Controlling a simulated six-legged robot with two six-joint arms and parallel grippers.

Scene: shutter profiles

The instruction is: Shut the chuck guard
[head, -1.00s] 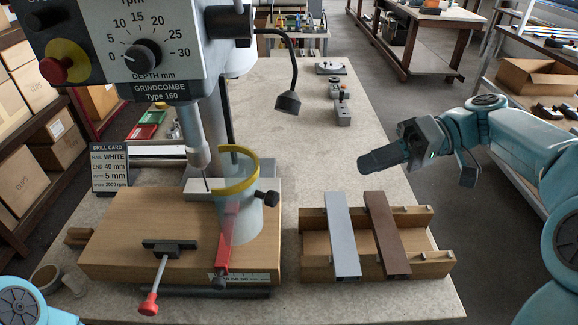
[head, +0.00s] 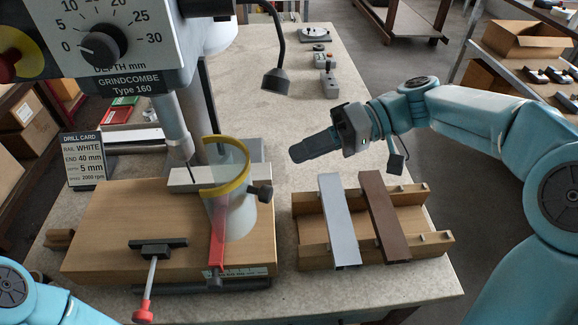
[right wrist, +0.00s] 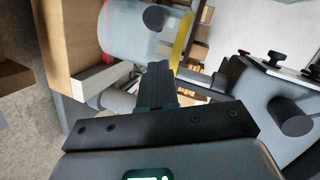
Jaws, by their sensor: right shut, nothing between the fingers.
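The chuck guard (head: 232,190) is a clear curved shield with a yellow rim and a dark knob (head: 262,190) on its right side. It stands open to the right of the drill spindle, above the wooden drill bed, with a red strip seen in front of or through it. My right gripper (head: 300,155) is shut and empty, in the air to the right of the guard and apart from it. In the right wrist view the guard (right wrist: 130,32) and its knob (right wrist: 154,17) lie beyond the shut fingers (right wrist: 157,80). Part of my left arm shows at the lower left; its gripper is out of view.
A wooden rack (head: 312,230) holding a silver and a brown profile stands right of the drill bed (head: 120,210). A black lamp (head: 275,80) hangs on a bent neck behind. A red-knobbed clamp lever (head: 145,305) is at the front. The drill card (head: 83,160) stands left.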

